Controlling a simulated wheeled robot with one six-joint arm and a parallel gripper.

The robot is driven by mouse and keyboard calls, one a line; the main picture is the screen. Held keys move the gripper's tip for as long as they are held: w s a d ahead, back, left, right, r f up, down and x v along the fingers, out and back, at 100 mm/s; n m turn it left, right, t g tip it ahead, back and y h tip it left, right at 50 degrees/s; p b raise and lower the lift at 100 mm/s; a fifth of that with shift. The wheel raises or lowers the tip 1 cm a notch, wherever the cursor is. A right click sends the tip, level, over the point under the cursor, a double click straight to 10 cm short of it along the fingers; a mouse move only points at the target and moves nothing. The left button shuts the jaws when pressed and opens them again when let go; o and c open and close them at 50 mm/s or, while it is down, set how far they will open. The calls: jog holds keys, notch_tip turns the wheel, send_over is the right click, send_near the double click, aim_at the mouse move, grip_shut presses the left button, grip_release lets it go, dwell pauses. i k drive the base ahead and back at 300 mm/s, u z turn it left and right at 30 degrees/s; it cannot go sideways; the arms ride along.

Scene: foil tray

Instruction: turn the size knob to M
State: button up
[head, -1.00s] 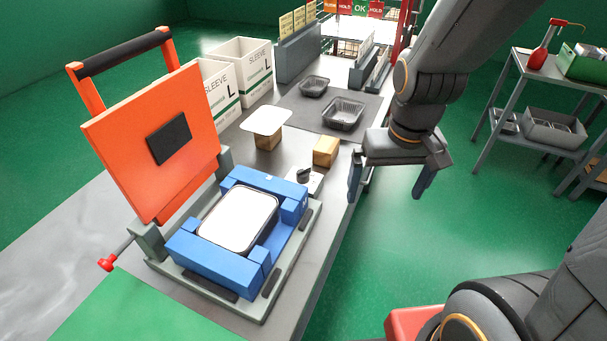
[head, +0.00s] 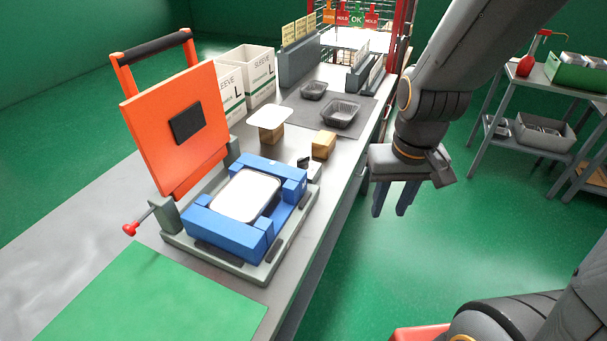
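The size knob (head: 303,162) is a small dark knob on a pale plate (head: 314,170), just behind the blue tray nest on the bench. Its pointer and letters are too small to read. My gripper (head: 392,200) hangs to the right of the bench edge, over the floor side, apart from the knob. Its two dark fingers point down with a narrow gap between them, and nothing shows in it. The blue nest (head: 222,232) holds a white-topped tray (head: 245,194) in the sealing press.
The press's orange lid (head: 175,128) stands raised, with a red-tipped lever (head: 130,229) at its left. A cardboard block (head: 323,145) and a white card on a block (head: 269,117) stand behind the knob. Black trays (head: 341,114) lie farther back. Green floor is free at right.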

aim_at(302, 163)
jog(key=k, duration=0.65)
jog(key=z, duration=0.55)
jog(key=i, duration=0.75)
jog(key=u, duration=1.55)
jog(key=i, duration=0.5)
